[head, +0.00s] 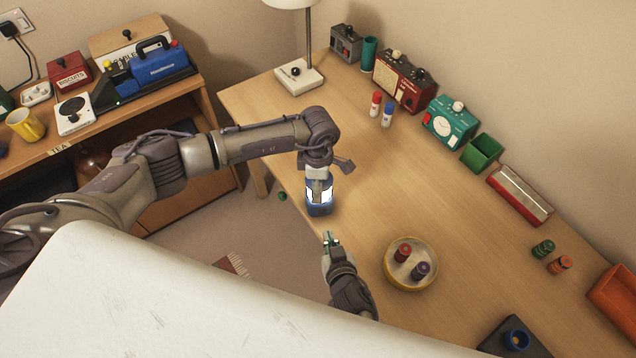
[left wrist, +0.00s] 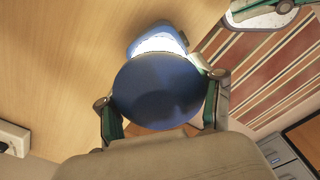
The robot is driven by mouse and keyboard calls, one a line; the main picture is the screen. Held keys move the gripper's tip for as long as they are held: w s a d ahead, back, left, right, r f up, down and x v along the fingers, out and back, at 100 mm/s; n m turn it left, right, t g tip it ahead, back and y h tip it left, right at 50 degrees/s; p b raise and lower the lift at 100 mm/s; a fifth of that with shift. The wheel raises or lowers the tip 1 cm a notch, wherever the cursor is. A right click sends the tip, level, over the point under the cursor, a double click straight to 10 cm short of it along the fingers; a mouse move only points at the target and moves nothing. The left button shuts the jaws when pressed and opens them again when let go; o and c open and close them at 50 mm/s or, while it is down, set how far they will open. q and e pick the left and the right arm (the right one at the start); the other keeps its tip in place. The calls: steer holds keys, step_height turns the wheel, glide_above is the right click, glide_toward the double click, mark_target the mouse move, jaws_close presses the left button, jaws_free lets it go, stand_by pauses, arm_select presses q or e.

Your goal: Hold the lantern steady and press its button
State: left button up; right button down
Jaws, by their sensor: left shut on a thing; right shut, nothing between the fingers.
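I cannot make out the button. My right gripper (head: 331,240) is shut and empty, a little in front of and below the lantern, apart from it. Part of it also shows in the left wrist view (left wrist: 264,12).
A round yellow-rimmed tray (head: 411,282) with two small spools stands to the right on the desk (head: 410,190). Red and blue bottles (head: 387,115), a lamp (head: 300,76) and several boxes line the back. The desk's middle is clear. A striped rug (head: 236,264) lies on the floor.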

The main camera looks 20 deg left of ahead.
arm_select(q)
steer(key=o, duration=1.5)
step_height(320, 180, up, 12)
steer(key=shift+r, duration=0.1)
